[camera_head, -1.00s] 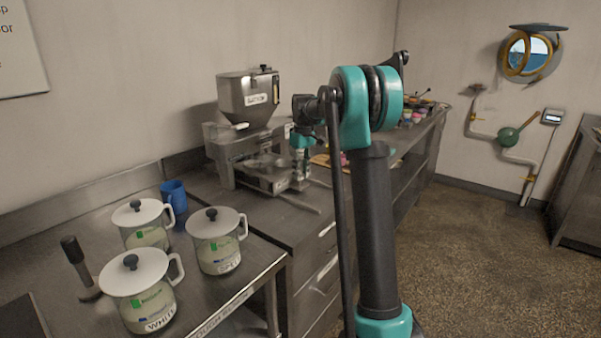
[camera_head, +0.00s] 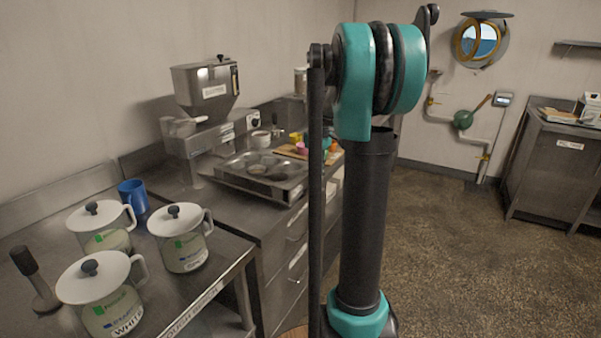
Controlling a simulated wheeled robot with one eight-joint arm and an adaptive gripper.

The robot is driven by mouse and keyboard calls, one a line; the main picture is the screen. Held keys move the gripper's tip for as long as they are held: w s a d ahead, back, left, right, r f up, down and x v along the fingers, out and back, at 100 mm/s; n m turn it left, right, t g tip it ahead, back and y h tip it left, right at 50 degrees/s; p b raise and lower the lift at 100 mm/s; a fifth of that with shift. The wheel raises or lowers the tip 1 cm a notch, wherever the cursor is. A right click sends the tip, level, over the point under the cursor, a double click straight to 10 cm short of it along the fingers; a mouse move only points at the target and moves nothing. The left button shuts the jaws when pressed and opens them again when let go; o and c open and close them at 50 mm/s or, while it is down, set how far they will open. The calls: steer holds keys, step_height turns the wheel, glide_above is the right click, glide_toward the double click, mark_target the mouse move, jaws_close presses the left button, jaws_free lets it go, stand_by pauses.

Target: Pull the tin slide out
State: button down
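The depositing machine (camera_head: 190,150) stands on the steel counter against the wall, with its hopper (camera_head: 207,90) on top. The tin slide (camera_head: 236,181), a flat metal tray holding several round tins (camera_head: 255,170), sticks out from the machine toward the counter's front edge. Its contents show from above. My gripper does not show; only my arm's dark and teal links stand upright in the middle of the view, so I cannot see whether it touches the slide.
Several white-lidded jugs (camera_head: 182,243), a blue cup (camera_head: 133,193) and a dark-handled tool (camera_head: 35,280) stand on the near-left table. A cutting board (camera_head: 290,152) with coloured cups lies behind the slide. The floor (camera_head: 450,240) on the right is clear.

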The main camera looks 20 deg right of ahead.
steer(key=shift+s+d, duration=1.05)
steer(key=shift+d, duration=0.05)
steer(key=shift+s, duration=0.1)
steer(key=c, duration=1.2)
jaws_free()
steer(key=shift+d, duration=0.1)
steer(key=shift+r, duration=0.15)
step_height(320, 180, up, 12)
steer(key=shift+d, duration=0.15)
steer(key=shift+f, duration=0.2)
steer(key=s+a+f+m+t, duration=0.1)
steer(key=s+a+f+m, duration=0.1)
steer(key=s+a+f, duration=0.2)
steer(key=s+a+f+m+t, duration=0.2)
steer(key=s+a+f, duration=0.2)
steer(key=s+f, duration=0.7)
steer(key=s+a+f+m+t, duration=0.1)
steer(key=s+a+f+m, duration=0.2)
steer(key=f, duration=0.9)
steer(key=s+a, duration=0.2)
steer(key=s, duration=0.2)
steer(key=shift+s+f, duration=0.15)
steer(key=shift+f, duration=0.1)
